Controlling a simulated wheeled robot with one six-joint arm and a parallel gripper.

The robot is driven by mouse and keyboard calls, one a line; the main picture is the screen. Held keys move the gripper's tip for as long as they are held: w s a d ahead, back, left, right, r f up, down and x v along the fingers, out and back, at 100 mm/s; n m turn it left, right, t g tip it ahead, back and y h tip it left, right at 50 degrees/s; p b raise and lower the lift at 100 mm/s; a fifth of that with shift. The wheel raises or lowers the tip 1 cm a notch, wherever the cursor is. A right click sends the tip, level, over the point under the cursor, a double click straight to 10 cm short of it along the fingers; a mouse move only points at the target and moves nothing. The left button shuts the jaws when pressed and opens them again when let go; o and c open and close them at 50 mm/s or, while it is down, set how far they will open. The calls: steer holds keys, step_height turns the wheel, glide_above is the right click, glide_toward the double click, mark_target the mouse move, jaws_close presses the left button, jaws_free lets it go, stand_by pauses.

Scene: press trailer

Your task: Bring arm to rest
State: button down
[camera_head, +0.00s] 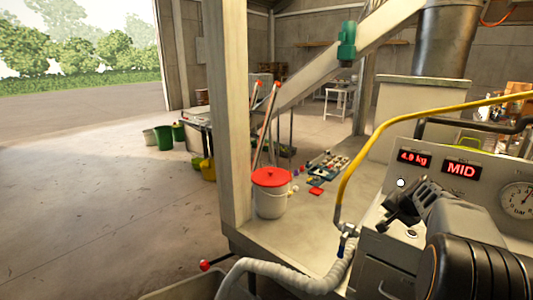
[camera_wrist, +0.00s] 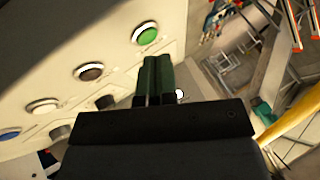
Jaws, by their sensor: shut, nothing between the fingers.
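My gripper (camera_head: 392,217) is raised in front of the grey control panel in the head view, at the lower right. Its fingers are together with nothing between them. In the wrist view my gripper (camera_wrist: 153,62) shows two dark fingers side by side, pointing up the picture. A green button (camera_wrist: 145,33) lies just above the fingertips in the wrist view, and a dark brown button (camera_wrist: 89,71) sits to the left. I cannot tell whether the fingers touch the panel. The panel (camera_head: 400,180) shows red displays reading 4.9 kg and MID.
A yellow pipe (camera_head: 362,160) curves close by the arm on the left. A pale corrugated hose (camera_head: 290,280) runs along the bottom. A white bucket with a red lid (camera_head: 271,195) stands on the platform beside a post (camera_head: 229,130). The concrete floor at left is clear.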

steer(key=shift+n+g+y, duration=0.3)
steer(key=shift+n+g, duration=0.2)
steer(key=shift+g, duration=0.2)
steer(key=s+a+f, duration=0.2)
steer(key=s+a, duration=0.1)
steer(key=shift+s+a+f, duration=0.25)
steer(key=shift+s+f, duration=0.05)
steer(key=shift+f, duration=0.05)
steer(key=s+a+f+n+g, duration=0.2)
steer(key=s+a+n, duration=0.7)
steer(key=s+a, duration=1)
steer(key=a, duration=0.3)
steer(key=shift+a+f, duration=0.15)
steer(key=shift+a, duration=0.2)
